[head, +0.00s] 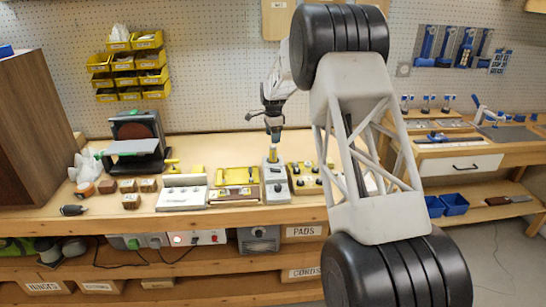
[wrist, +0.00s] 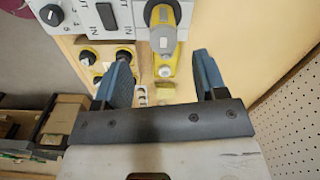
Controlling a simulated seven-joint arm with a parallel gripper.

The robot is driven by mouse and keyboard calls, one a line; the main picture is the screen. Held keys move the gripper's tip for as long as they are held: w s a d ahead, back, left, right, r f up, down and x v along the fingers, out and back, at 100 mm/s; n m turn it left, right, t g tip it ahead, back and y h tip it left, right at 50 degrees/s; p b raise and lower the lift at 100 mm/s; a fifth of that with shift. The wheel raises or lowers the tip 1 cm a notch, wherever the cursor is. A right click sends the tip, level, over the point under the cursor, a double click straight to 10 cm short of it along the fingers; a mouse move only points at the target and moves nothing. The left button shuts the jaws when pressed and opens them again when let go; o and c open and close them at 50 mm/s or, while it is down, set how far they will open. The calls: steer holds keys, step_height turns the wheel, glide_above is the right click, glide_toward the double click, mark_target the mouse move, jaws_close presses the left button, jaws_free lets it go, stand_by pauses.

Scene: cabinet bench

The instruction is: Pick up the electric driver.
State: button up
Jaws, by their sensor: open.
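My gripper (head: 273,136) points down over the bench, right of its middle, with its blue fingers spread apart and nothing held between them. In the wrist view my gripper (wrist: 162,64) has a finger on each side. A yellow and grey tool (wrist: 162,38), which looks like the electric driver, lies ahead of the gap between the fingertips. In the head view a small yellow upright part (head: 273,155) shows just below the fingers, above a grey box. I cannot tell whether the fingers touch it. Its lower part is hidden.
A grey box with a dial (head: 276,184) stands below the gripper. A yellow tray (head: 236,176) is left of it, and a panel with yellow-ringed knobs (head: 305,178) right. A disc sander (head: 136,145) stands further left. The pegboard is behind.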

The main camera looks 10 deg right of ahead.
mark_target(273, 146)
steer(key=shift+w+f, duration=0.1)
steer(key=shift+f, duration=0.05)
steer(key=shift+f, duration=1.25)
steer(key=shift+w+f, duration=0.1)
steer(key=shift+f, duration=2.55)
steer(key=c, duration=1.1)
